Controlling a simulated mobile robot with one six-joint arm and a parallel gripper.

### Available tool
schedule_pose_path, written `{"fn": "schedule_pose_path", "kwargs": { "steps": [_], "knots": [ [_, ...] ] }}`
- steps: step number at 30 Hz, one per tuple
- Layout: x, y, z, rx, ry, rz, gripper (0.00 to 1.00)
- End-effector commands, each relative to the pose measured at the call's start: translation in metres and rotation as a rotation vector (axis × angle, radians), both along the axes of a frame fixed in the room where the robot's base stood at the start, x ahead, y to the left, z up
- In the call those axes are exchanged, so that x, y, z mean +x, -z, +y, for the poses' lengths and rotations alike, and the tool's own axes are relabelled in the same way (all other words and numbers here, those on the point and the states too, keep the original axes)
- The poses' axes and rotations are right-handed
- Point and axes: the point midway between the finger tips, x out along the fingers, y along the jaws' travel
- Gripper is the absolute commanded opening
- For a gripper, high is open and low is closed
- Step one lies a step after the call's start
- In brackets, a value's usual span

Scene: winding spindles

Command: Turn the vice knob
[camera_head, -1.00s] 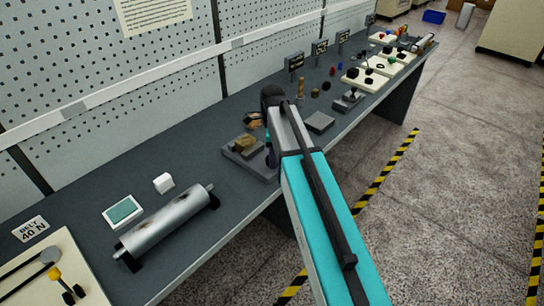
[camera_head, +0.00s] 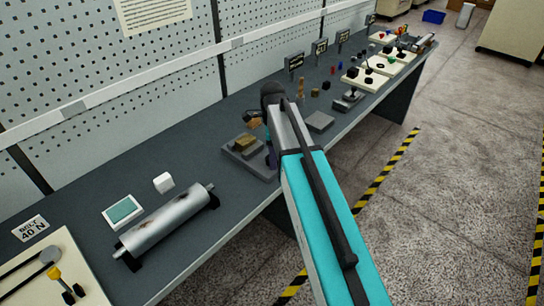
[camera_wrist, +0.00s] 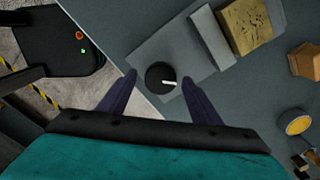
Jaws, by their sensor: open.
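The vice knob (camera_wrist: 160,77) is a round black knob with a white pointer mark, in the middle of the wrist view. It sits at the end of the grey vice (camera_wrist: 168,42), which also shows on the bench in the head view (camera_head: 238,158). A brownish-yellow block (camera_wrist: 243,25) sits at the vice's grey jaw (camera_wrist: 212,36). My gripper (camera_wrist: 158,78) is open, with one dark finger on each side of the knob in the wrist view. I cannot tell whether the fingers are level with the knob. In the head view my arm hides the knob.
The grey bench (camera_head: 95,180) has a metal roller (camera_head: 160,222), a white cube (camera_head: 163,182) and a teal-topped pad (camera_head: 122,211) to the left. A flat grey plate (camera_head: 319,122) and small parts lie beyond my arm. The bench's front edge is close to the vice.

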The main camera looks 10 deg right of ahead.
Motion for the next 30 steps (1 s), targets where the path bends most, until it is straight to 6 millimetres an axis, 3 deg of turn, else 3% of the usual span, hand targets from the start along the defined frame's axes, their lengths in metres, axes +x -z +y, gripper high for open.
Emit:
{"fn": "schedule_pose_path", "kwargs": {
  "steps": [30],
  "knots": [
    [0.000,-0.106,0.000,0.000,0.000,0.000,0.58]
  ]
}}
